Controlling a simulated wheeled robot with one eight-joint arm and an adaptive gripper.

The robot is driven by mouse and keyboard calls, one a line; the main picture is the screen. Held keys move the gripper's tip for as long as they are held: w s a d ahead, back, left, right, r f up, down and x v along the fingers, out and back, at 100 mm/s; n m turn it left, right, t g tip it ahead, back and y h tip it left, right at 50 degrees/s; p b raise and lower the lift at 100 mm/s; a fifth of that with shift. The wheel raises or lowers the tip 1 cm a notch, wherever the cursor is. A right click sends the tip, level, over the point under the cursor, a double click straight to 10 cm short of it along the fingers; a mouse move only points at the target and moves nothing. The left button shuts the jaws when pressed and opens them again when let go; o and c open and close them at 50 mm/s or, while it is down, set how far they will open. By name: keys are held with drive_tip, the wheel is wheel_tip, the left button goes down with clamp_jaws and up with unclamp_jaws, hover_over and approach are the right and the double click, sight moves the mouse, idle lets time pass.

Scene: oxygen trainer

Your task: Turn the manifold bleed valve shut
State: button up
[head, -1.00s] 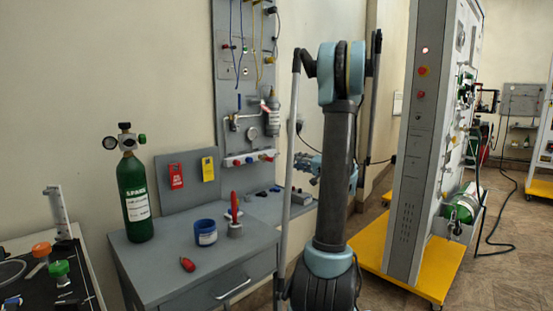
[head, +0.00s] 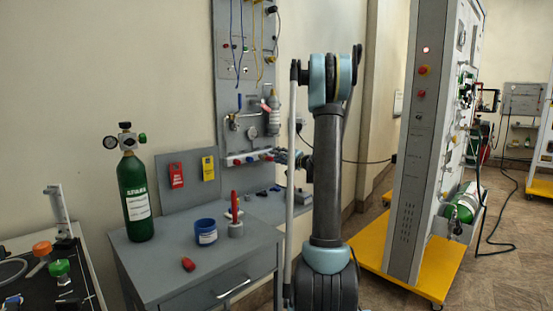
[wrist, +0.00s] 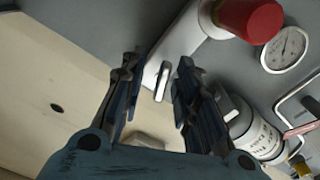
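The white manifold bar (head: 240,159) runs along the lower part of the grey wall panel, and its pale body (wrist: 172,50) crosses the upper middle of the wrist view. A small pale lever (wrist: 161,82) stands at the bar's end, seen between my fingers; it looks like the bleed valve handle, but I see no label. My gripper (wrist: 155,75) is open, one finger on each side of the lever, with visible gaps. I cannot tell its depth relative to the lever. In the head view my gripper (head: 284,157) is at the bar's right end, partly hidden by my arm.
A red knob (wrist: 250,18) and a round gauge (wrist: 285,48) sit close by on the panel. A labelled cylinder (wrist: 255,132) is right of the fingers.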

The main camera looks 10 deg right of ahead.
drive_tip(key=shift+w+a, duration=0.15)
clamp_jaws()
